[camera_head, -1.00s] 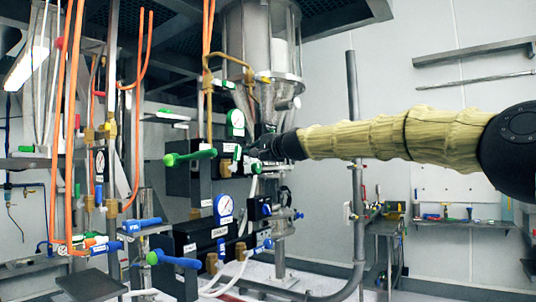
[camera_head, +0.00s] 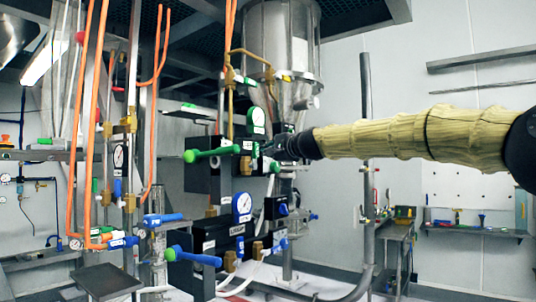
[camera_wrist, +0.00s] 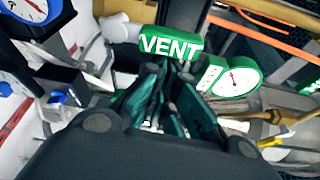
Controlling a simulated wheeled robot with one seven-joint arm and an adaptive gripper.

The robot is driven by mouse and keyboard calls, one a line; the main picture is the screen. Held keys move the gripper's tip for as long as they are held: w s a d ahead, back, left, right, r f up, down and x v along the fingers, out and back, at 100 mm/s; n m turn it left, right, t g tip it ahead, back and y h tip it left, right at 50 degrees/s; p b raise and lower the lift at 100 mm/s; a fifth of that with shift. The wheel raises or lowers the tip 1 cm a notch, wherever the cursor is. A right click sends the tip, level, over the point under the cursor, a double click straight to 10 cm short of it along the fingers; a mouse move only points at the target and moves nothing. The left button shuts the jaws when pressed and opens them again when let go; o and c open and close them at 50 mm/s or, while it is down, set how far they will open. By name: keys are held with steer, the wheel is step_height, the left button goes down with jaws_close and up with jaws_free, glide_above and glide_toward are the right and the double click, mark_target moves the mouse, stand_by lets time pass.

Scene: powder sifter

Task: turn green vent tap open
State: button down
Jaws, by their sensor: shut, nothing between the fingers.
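A green lever handle (camera_head: 212,153) with a round end sticks out to the left from the dark valve panel, nearly level in the head view. A green block lettered VENT (camera_wrist: 170,44) is at the top middle of the wrist view; a green label (camera_head: 248,148) shows beside the lever in the head view. My gripper (camera_head: 266,153) is just right of that label, reaching in from the right. In the wrist view my gripper (camera_wrist: 168,68) is shut and empty, its fingertips just below the VENT block. I cannot tell whether they touch it. The lever's pivot is hard to make out.
A green-rimmed gauge (camera_head: 256,120) is close above my gripper. A blue gauge (camera_head: 242,206) and a blue lever (camera_head: 196,257) are lower on the panel. Orange pipes (camera_head: 92,120) stand at the left. A steel pipe (camera_head: 366,110) rises behind my arm.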

steer(key=shift+s+a+r, duration=0.1)
steer(key=shift+s+a, duration=0.05)
steer(key=shift+s, duration=0.05)
